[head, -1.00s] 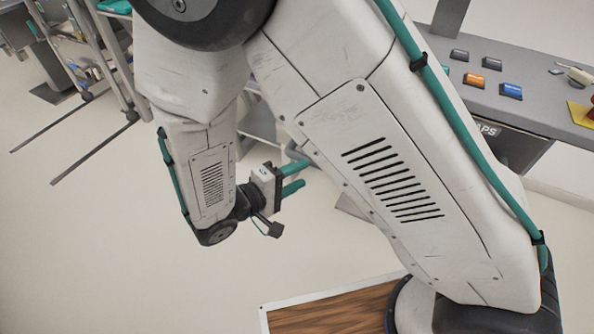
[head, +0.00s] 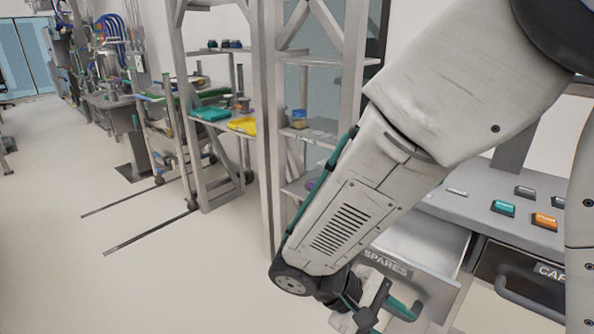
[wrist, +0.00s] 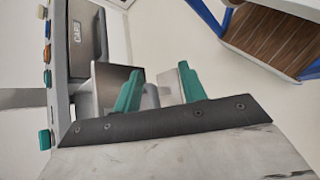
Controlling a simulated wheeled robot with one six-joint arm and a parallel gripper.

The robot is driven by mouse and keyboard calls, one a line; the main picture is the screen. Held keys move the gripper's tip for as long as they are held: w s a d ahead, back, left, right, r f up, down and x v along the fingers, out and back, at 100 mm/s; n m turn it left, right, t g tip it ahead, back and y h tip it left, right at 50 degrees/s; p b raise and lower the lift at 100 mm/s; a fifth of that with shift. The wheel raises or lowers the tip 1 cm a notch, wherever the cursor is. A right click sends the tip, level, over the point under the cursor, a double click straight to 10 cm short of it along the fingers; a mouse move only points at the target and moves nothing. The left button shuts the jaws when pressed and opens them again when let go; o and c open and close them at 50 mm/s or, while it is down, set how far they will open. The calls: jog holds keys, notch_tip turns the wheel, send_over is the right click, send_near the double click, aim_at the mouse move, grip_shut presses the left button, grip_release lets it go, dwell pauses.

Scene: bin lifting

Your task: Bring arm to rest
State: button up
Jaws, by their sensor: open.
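My gripper (head: 388,312) is at the bottom of the head view, at the end of my bent arm, in front of an open drawer labelled SPARES (head: 425,262). One teal finger shows clearly there; the rest is partly cut off or hidden by my wrist. I see no object held.
A grey bench (head: 470,195) with several coloured blocks stands at right, with a dark drawer (head: 520,283) below. A metal shelf rack (head: 270,120) stands left of my arm. Open floor (head: 130,280) lies at left. A wood-topped surface (wrist: 272,38) shows in the wrist view.

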jog(key=s+d+r+m+t+y, duration=0.1)
jog(key=s+d+r+m+y, duration=0.2)
jog(key=r, duration=0.5)
jog(key=s+d+r+m+t+y, duration=0.2)
jog(key=s+d+r+m+y, duration=0.2)
jog(key=d+r+y, duration=0.3)
jog(key=shift+s+r, duration=0.35)
jog(key=shift+r, duration=0.05)
dwell(0.5)
